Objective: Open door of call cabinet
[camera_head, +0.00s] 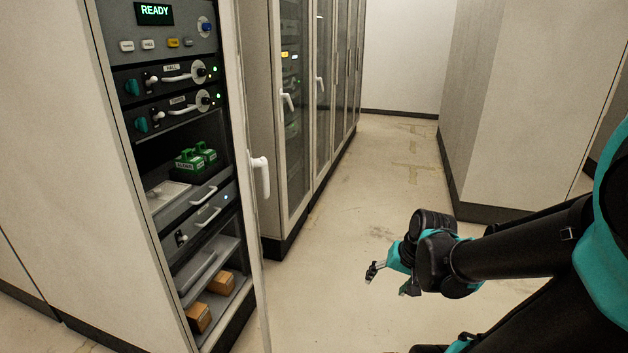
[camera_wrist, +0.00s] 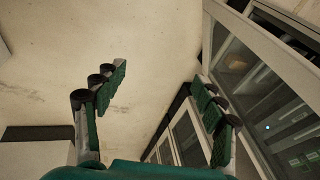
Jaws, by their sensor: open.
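The call cabinet (camera_head: 150,215) stands at the left in the head view, with a green READY display at its top. Its shelves show directly, with no glass in front of them. Its door (camera_head: 246,130) stands swung out at the right side of the opening, seen almost edge-on. The white door handle (camera_head: 262,176) sticks out to the right from it. My gripper (camera_head: 388,281) is open and empty over the aisle, to the right of the handle and well apart from it. In the wrist view my gripper's two green-padded fingers (camera_wrist: 160,88) are spread with nothing between them.
More glass-door cabinets (camera_head: 300,110) with white handles line the aisle behind. A plain beige block (camera_head: 535,100) stands at the right. The floor (camera_head: 340,240) between them is clear. Green phones (camera_head: 195,158) and brown boxes (camera_head: 222,283) lie on the cabinet's shelves.

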